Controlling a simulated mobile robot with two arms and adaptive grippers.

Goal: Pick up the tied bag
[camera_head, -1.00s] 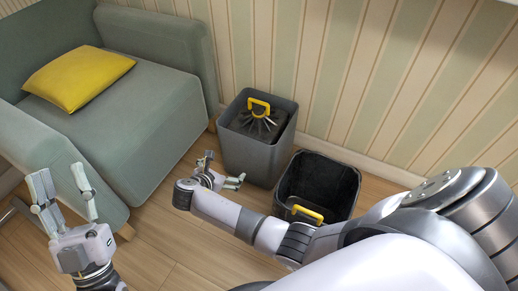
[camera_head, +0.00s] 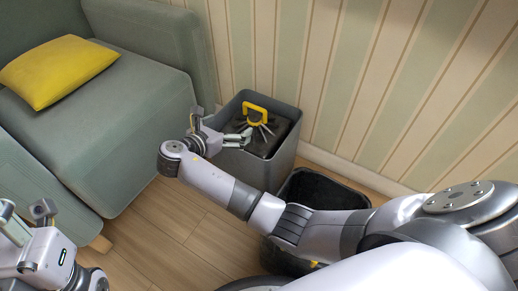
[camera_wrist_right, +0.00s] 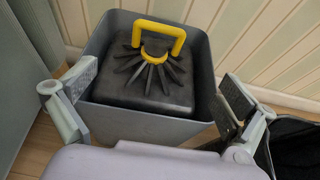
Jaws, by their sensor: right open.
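The tied bag (camera_head: 276,137) is black, with gathered pleats and a yellow loop handle on top. It sits inside a grey bin (camera_head: 267,172) against the wall. My right gripper (camera_head: 221,126) is open and empty at the bin's near left side, close to the rim. In the right wrist view the bag (camera_wrist_right: 140,92) and its upright yellow handle lie ahead, between and beyond the spread fingers (camera_wrist_right: 158,88). I cannot tell whether a finger touches the rim. My left gripper (camera_head: 25,211) is open and empty at the lower left, partly cut off by the frame.
A second, dark bin (camera_head: 325,190) stands right of the grey one, partly hidden behind my right arm. A green sofa (camera_head: 125,120) with a yellow cushion (camera_head: 58,70) is at the left. The striped wall (camera_head: 390,90) closes the back. Wooden floor (camera_head: 165,225) is bare between.

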